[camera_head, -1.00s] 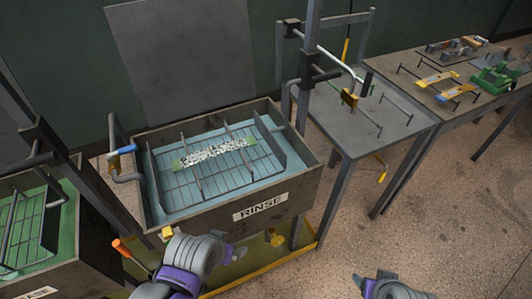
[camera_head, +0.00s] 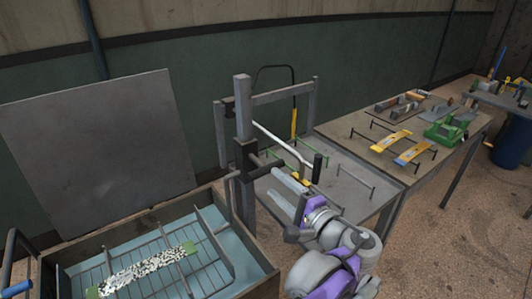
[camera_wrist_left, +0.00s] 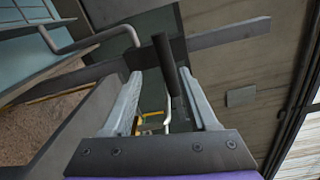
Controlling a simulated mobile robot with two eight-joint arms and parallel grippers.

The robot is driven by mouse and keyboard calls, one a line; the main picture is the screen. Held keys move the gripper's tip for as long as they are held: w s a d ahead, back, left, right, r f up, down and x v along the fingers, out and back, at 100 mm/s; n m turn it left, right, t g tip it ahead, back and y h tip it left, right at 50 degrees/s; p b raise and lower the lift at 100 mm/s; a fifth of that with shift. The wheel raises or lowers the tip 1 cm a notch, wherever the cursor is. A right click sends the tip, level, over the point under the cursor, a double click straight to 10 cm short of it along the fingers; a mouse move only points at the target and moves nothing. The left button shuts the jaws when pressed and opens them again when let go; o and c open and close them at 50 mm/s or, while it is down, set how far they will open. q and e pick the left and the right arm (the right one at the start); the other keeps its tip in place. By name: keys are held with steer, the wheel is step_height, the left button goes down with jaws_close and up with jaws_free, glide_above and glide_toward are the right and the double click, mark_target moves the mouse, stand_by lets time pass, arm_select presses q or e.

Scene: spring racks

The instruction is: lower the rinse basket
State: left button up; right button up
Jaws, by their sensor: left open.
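The rinse basket (camera_head: 215,240), a dark wire rack with a speckled, green-ended piece (camera_head: 150,268) on it, sits inside the rinse tank (camera_head: 250,285), over blue-green water. I cannot tell how deep it sits. A pale lever (camera_head: 275,138) with a black upright grip (camera_head: 317,167) reaches out from the post (camera_head: 243,125) beside the tank. My left gripper (camera_head: 286,192) is open, near the black grip. In the left wrist view, the black grip (camera_wrist_left: 166,62) shows between the spread fingers (camera_wrist_left: 160,85), with no clear contact. My right gripper is out of view.
A grey table (camera_head: 345,185) stands right of the post. A farther bench (camera_head: 410,175) holds yellow bars (camera_head: 388,140) and a green fixture (camera_head: 447,130). A large grey panel (camera_head: 95,150) leans behind the tank. Floor is free at the right.

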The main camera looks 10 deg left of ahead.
mark_target(249, 154)
arm_select(q)
steer(key=shift+t, duration=0.3)
steer(key=x, duration=0.7)
steer(key=r+p+x, duration=0.1)
steer(key=x, duration=0.2)
steer(key=shift+w, duration=0.3)
steer(key=shift+d, duration=0.1)
jaws_close()
stand_by(0.6)
